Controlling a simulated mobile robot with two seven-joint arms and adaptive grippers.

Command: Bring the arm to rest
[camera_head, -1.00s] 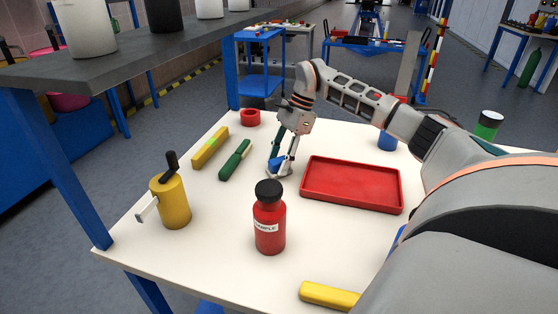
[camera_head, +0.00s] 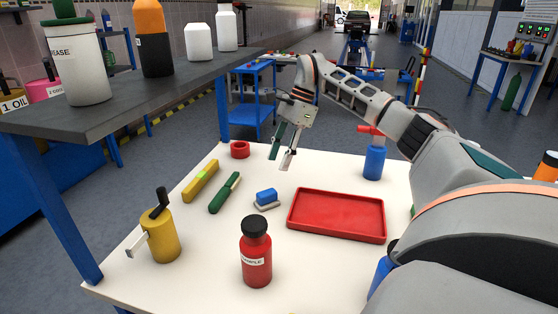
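My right arm (camera_head: 365,95) comes in from the right and reaches over the white table. My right gripper (camera_head: 282,157) hangs above the table's far part, fingers pointing down and apart, with nothing between them. A small blue block with a pale base (camera_head: 266,198) lies on the table, nearer than the gripper and apart from it. The red tray (camera_head: 337,216) lies empty to the right of the block. My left gripper is not in view.
A red bottle (camera_head: 255,252), a yellow can (camera_head: 161,236), a green-handled tool (camera_head: 224,193), a yellow bar (camera_head: 201,181), a red ring (camera_head: 240,150) and a blue spray bottle (camera_head: 374,160) stand or lie around. A dark shelf (camera_head: 140,85) with bottles overhangs the left.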

